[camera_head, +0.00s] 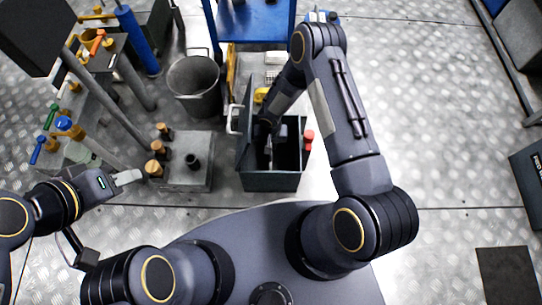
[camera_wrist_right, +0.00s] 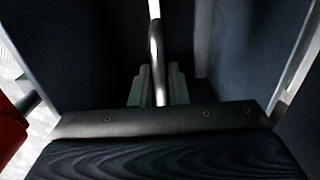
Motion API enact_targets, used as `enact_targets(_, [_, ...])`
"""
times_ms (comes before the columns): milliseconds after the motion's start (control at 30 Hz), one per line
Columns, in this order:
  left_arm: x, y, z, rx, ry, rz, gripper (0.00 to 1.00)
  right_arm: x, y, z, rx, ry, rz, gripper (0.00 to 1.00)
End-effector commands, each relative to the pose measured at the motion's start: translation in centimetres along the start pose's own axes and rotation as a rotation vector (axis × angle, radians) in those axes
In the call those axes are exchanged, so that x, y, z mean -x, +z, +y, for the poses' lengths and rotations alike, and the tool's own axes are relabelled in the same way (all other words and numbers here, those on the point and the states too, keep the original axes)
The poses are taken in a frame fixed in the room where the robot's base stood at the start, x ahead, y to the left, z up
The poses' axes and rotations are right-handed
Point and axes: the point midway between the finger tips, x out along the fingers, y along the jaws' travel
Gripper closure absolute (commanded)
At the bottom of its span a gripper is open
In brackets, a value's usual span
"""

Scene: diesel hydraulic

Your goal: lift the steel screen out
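A dark open box (camera_head: 272,181) stands on the floor in front of me, its lid raised at the left. The rest of the screen is hidden in the dark box. My left gripper (camera_head: 130,177) is at the left, its pale fingers together and empty, beside a grey block.
The grey block (camera_head: 185,178) with brass and black fittings stands left of the box. Behind are a grey bucket (camera_head: 195,82) and a blue table (camera_head: 255,22). A red-capped item (camera_head: 309,138) is at the box's right.

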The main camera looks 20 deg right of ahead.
Motion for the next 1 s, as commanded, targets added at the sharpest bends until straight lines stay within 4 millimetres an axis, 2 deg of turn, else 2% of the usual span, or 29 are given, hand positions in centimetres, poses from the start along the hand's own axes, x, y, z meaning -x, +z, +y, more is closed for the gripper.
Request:
enact_targets(33, [0.0, 0.0, 0.0, 0.000, 0.000, 0.000, 0.64, 0.0, 0.0, 0.0, 0.000, 0.000, 0.000, 0.91])
enact_targets(100, [0.0, 0.0, 0.0, 0.000, 0.000, 0.000, 0.64, 0.0, 0.0, 0.0, 0.000, 0.000, 0.000, 1.00])
enact_targets(333, [0.2, -0.1, 0.1, 0.000, 0.000, 0.000, 0.64, 0.3, 0.0, 0.0, 0.000, 0.000, 0.001, 1.00])
enact_targets(1000, [1.8, -0.9, 0.8, 0.000, 0.000, 0.000, 0.64, 3.7, 0.0, 0.0, 0.000, 0.000, 0.001, 1.00])
